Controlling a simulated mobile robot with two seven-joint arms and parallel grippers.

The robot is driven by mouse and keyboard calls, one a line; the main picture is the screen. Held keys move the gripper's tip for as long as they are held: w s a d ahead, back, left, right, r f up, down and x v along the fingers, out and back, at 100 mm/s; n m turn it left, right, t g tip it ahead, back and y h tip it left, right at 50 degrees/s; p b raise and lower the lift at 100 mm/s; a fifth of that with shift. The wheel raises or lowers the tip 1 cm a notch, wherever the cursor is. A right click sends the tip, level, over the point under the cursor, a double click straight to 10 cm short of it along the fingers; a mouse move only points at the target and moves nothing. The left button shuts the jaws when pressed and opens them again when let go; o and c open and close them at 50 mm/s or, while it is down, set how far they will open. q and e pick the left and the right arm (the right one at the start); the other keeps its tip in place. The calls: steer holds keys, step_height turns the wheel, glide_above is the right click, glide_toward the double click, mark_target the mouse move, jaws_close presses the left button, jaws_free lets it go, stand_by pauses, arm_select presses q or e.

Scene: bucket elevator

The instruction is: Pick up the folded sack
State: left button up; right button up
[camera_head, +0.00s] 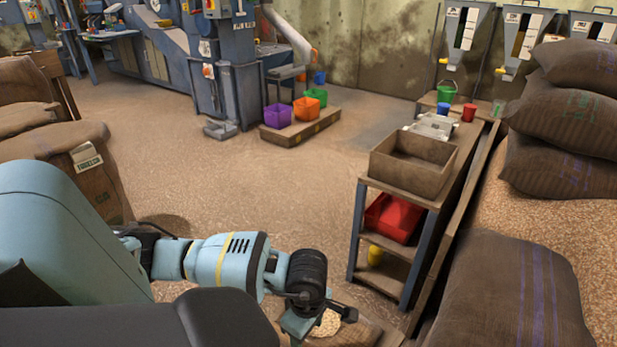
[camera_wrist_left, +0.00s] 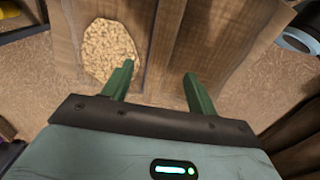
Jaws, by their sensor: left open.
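My left gripper (camera_wrist_left: 158,72) is open, with its two green fingers apart and nothing seen held between them. It also shows low in the head view (camera_head: 304,326), partly cut off by the bottom edge. Beyond the fingers in the wrist view is a flat brown, striped, creased surface (camera_wrist_left: 218,48). It looks like sacking, but I cannot tell for sure that it is the folded sack. Left of it is a round patch of pale grain (camera_wrist_left: 108,50), framed by brown material. The grain also shows beside the gripper in the head view (camera_head: 328,322). My right gripper is not in view.
A narrow bench (camera_head: 470,150) at right carries a brown open box (camera_head: 412,165), with a red bin (camera_head: 392,217) below. Full sacks (camera_head: 515,295) lie farther right. More sacks (camera_head: 55,145) stand left. Open floor (camera_head: 270,190) lies between.

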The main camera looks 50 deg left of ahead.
mark_target(308, 346)
arm_select(q)
steer(key=shift+d+f+b, duration=0.1)
steer(key=shift+f+b, duration=0.6)
steer(key=shift+f, duration=2.85)
jaws_close()
